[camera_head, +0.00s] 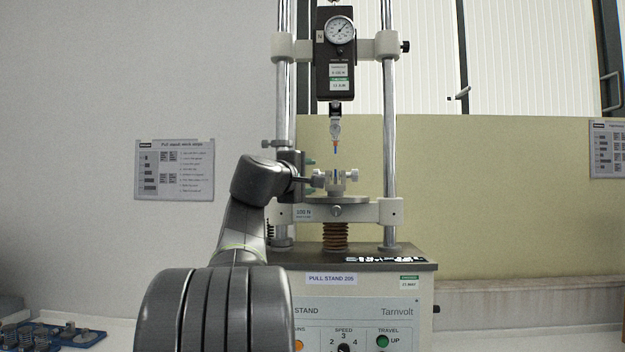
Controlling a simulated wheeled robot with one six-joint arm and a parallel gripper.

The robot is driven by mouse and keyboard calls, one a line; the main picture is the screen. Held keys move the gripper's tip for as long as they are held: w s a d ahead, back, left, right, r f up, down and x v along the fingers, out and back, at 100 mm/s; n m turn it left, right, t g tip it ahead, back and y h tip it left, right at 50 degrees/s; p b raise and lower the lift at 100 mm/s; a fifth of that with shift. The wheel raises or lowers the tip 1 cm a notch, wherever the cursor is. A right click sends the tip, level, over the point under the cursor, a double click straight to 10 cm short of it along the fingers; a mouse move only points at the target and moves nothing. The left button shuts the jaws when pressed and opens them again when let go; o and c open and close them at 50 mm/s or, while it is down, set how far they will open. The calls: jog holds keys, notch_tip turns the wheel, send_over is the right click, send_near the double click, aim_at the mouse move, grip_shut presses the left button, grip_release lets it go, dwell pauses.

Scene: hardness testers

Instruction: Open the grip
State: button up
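A small metal grip (336,183) with a round knob on each side sits on the round plate of the pull stand's lower crosshead. My arm reaches in from the lower left. My gripper (312,180) is at the left knob (319,178) of the grip, very close to it or touching. The fingers are small and partly hidden by my wrist, so I cannot tell whether they are shut on the knob. Above the grip, a small clip with a red and blue tip (336,141) hangs from the force gauge (336,75), apart from the grip.
Two steel columns (390,150) flank the grip. The stand's base (375,310) has a speed dial and a green travel button (382,341). A blue tray (80,338) with metal parts lies at the lower left. The bench right of the stand is clear.

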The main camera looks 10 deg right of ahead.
jog(key=v, duration=1)
jog(key=shift+s+a+b, duration=0.2)
jog(key=shift+s+b, duration=0.2)
jog(key=r+g+p, duration=0.1)
jog(key=r+p, duration=0.1)
jog(key=p, duration=0.5)
jog(key=r+n+g+y+p, duration=0.1)
jog(key=r+p, duration=0.1)
jog(key=p, duration=0.6)
jog(key=w+r+g+y+p, duration=0.1)
jog(key=p, duration=0.6)
jog(key=shift+r, duration=0.4)
jog(key=shift+f, duration=0.1)
jog(key=x, duration=0.4)
jog(key=p+x, duration=0.1)
jog(key=x, duration=0.4)
jog(key=p+x, duration=0.1)
jog(key=x, duration=0.4)
jog(key=shift+a+f, duration=0.15)
jog(key=shift+f, duration=0.2)
